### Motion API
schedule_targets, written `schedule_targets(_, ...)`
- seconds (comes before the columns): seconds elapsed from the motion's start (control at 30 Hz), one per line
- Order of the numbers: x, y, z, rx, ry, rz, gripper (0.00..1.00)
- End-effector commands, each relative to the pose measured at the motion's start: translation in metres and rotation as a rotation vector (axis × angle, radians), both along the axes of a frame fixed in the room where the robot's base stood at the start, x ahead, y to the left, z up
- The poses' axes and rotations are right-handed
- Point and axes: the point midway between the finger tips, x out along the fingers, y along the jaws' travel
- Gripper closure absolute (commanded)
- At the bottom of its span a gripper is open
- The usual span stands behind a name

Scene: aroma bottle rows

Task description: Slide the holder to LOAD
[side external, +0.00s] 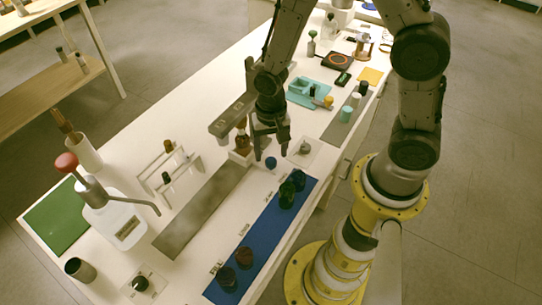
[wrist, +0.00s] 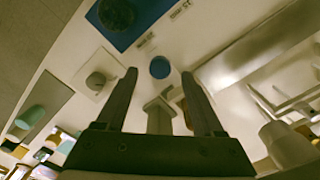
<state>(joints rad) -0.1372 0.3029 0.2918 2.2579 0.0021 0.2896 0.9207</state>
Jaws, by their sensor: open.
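A small pale holder (side external: 240,157) with an amber bottle (side external: 243,141) stands at the far end of the grey strip (side external: 190,220). My gripper (side external: 271,150) is open and empty, pointing down just right of the holder. In the wrist view my fingers (wrist: 158,74) are spread apart. A round blue knob (side external: 271,163) lies below the fingertips; it also shows in the wrist view (wrist: 159,67), between the tips. A pale block (wrist: 158,112), perhaps part of the holder, shows between the fingers.
A blue mat (side external: 262,235) holds dark green and dark red bottles. A white square with a grey knob (side external: 304,149) is right of my gripper. A pump bottle (side external: 120,220), a tube rack (side external: 170,172) and a teal tray (side external: 305,92) stand around. The strip's near part is clear.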

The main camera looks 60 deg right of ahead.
Motion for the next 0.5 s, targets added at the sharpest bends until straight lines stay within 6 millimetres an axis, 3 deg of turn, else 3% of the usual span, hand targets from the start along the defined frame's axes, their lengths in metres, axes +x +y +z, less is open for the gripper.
schedule_targets(0.2, 0.000, 0.000, -0.023, 0.000, 0.001, 0.000, 0.31)
schedule_targets(0.5, 0.000, 0.000, -0.027, 0.001, -0.001, 0.000, 0.31)
